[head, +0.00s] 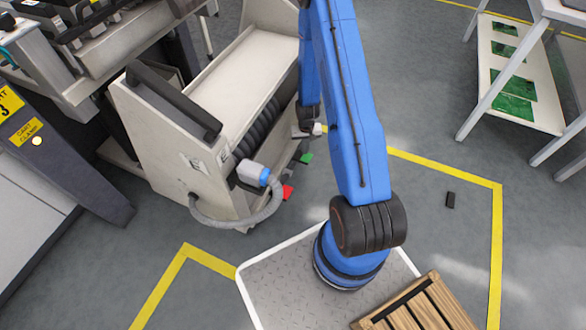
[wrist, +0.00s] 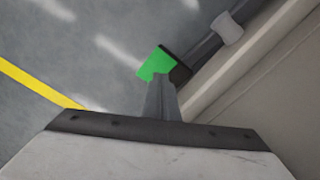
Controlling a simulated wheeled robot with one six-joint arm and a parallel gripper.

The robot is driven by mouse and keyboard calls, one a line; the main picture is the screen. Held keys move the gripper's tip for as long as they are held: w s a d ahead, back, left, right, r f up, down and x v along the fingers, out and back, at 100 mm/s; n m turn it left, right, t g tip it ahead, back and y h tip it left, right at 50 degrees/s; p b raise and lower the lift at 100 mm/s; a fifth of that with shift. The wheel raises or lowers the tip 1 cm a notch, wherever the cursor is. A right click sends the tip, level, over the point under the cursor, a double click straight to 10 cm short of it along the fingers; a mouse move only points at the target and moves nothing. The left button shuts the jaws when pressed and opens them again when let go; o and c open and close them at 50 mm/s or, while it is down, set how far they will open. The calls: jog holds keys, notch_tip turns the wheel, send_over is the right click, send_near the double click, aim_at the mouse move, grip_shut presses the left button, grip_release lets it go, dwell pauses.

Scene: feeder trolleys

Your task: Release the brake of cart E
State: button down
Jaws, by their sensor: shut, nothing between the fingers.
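Cart E (head: 165,140) is a beige cart with a small "E" label on its end panel, left of my arm in the head view. Low on its side are a green pedal (head: 306,158) and a red pedal (head: 287,192). In the wrist view the green pedal (wrist: 157,62) is just beyond the tip of my gripper (wrist: 158,80). The fingers are shut and empty, and the tip overlaps the pedal's near edge. I cannot tell whether they touch. In the head view my arm hides part of the gripper. The red pedal is not in the wrist view.
A grey hose (head: 240,221) with a blue-and-white connector (head: 253,174) hangs at the cart's near end. A machine with a yellow "clamp" label (head: 25,131) stands left. A white rack (head: 512,75) is at upper right. Yellow-lined floor (head: 430,169) is mostly clear.

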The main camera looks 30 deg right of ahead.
notch_tip(320, 180, up, 9)
dwell(0.9)
dwell(0.4)
